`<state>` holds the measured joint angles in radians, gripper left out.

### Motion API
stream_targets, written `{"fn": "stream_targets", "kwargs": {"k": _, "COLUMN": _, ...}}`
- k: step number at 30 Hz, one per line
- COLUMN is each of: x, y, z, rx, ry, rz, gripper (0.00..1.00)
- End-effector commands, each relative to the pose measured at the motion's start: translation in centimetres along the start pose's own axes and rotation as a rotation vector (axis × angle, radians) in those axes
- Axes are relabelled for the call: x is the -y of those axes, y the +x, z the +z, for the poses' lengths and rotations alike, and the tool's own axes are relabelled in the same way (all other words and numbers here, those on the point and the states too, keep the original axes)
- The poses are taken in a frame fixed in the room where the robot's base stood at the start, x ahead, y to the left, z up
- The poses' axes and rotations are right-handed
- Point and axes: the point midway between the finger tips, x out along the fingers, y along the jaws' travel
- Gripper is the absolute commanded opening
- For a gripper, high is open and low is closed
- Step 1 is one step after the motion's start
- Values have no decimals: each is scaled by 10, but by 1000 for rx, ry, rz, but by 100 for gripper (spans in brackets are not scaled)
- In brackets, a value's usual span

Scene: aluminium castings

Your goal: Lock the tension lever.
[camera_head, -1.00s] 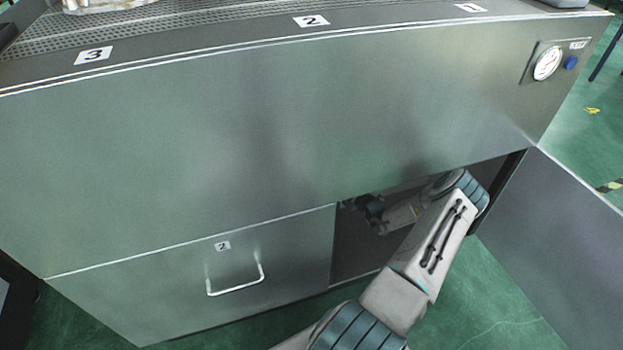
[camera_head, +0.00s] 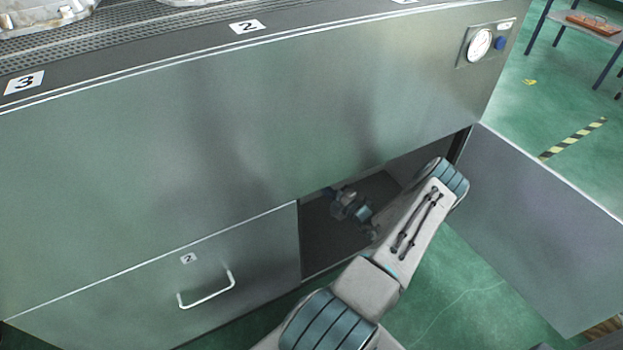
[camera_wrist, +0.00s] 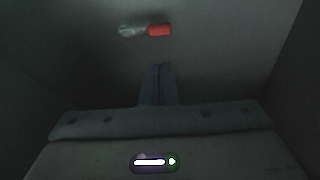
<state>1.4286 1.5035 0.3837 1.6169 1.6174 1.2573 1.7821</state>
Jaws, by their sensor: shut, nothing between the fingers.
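A small lever with a red grip (camera_wrist: 160,30) and a pale metal part (camera_wrist: 131,31) shows in the wrist view, on a dim grey surface inside the cabinet. I take it for the tension lever; whether it is locked I cannot tell. My gripper (camera_wrist: 158,68) is shut and empty, its fingertips together just below the red grip in the picture. A gap shows between them in the picture; the depth between them is unclear. In the head view the lever is hidden, and my arm reaches into the open compartment, with the wrist in shadow.
The compartment's dark walls (camera_wrist: 290,85) close in on both sides. The cabinet's open door (camera_head: 545,225) stands right of my arm. A gauge (camera_head: 479,44) sits upper right.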

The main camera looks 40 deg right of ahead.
Motion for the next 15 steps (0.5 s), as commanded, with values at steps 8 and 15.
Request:
{"fn": "stream_targets", "kwargs": {"k": 8, "x": -1, "y": -40, "z": 1, "rx": 2, "ry": -1, "rz": 1, "gripper": 0}}
{"fn": "stream_targets", "kwargs": {"k": 15, "x": 0, "y": -45, "z": 1, "rx": 1, "ry": -1, "rz": 1, "gripper": 0}}
